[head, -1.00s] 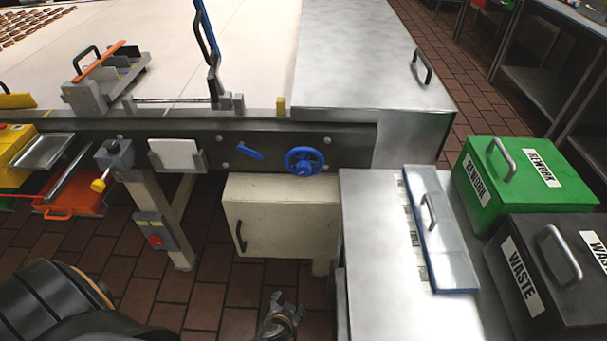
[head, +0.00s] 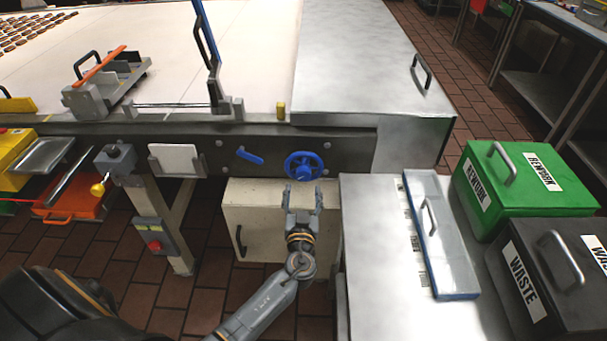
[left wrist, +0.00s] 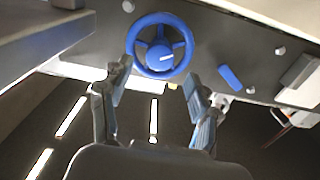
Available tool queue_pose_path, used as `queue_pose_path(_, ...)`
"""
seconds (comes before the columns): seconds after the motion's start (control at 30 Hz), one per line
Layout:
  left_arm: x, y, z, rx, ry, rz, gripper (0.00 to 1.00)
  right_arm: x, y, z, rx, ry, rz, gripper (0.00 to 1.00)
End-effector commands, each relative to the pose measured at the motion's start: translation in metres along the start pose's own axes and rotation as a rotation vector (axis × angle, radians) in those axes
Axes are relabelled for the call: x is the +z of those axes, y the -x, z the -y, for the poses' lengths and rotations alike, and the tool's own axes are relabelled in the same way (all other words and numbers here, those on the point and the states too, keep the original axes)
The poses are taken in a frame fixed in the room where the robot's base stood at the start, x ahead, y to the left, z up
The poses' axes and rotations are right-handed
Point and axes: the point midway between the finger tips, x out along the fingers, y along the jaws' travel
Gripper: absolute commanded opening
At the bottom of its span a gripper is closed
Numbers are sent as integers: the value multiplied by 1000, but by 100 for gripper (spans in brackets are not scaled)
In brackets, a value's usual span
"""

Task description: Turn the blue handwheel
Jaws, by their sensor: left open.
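The blue handwheel (head: 304,166) is mounted on the dark side rail of the conveyor, and it has a few spokes and a hub. It also shows in the left wrist view (left wrist: 160,18), ahead of the fingertips. My left gripper (head: 303,188) is open and empty, with its fingers pointing up just below the wheel in the head view. In the left wrist view its two fingers (left wrist: 158,72) stand apart on either side of the wheel's lower part. I cannot tell whether they touch the rim. My right gripper is not in view.
A blue lever (head: 250,157) sits on the rail left of the wheel. A cream cabinet (head: 262,212) is below it. A steel table (head: 385,260) with a blue-edged lidded tray (head: 440,245) stands to the right, beside a green REWORK bin (head: 520,190) and a black WASTE bin (head: 560,290).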

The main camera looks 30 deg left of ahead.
Motion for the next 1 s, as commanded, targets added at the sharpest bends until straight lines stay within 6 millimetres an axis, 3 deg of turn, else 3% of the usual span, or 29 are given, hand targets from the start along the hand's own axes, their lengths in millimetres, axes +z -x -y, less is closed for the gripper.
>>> queue_pose_path(0.1,-2,-26,0,-1,-1,-1,62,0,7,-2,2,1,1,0)
queue_pose_path(0.3,0,-54,0,0,-1,0,62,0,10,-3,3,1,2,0)
queue_pose_path(0.73,1,-63,0,0,0,2,62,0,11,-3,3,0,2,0)
queue_pose_path(0.77,1,-63,0,0,0,2,59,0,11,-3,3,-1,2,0)
queue_pose_path(1.0,1,-63,0,0,0,2,11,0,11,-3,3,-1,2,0)
